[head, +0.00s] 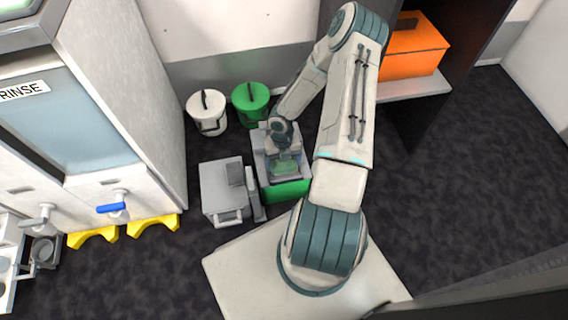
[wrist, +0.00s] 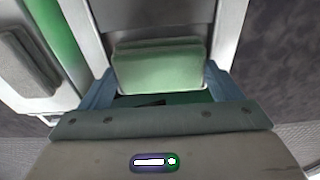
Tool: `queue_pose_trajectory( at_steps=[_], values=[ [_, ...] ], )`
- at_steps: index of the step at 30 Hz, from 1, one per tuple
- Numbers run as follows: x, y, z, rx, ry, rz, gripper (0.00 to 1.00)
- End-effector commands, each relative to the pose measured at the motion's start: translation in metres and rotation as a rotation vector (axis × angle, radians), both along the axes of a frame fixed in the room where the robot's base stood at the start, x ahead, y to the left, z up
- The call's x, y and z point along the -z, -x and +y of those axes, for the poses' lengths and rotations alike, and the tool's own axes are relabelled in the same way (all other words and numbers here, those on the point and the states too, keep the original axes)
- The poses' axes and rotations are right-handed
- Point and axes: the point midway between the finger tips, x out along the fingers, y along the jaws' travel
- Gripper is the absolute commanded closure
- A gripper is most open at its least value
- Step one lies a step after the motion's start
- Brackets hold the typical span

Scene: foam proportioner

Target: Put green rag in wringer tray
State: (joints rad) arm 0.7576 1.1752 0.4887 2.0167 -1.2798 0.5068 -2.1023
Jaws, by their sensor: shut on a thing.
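The green rag (wrist: 160,66) is a pale green folded block in the wrist view, between the two blue fingers of my gripper (wrist: 160,88). My gripper is shut on it. In the head view my gripper (head: 285,158) points down over a grey-topped box with a green front (head: 287,190), which looks like the wringer tray. The green rag (head: 285,168) shows small there, at or inside the box's opening. Grey walls of this box (wrist: 228,35) stand around the rag in the wrist view. Whether the rag touches the bottom is hidden.
A grey box with a handle (head: 222,190) stands just left of the tray. A white bucket (head: 207,115) and a green bucket (head: 250,100) stand behind. A RINSE cabinet (head: 80,120) is at left, an orange box (head: 412,50) on a shelf at right. Dark floor is free at right.

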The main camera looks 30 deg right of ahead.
Motion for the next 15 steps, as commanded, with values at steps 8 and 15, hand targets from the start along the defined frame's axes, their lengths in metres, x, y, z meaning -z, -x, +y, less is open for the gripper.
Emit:
queue_pose_trajectory(
  at_steps=[8, 15],
  values=[
    [0.0005, -0.0002, -0.0001, -0.001, 0.0, -0.001, 0.38],
    [0.0018, 0.0, 0.0, 0.0, 0.0, -0.001, 0.0]
  ],
)
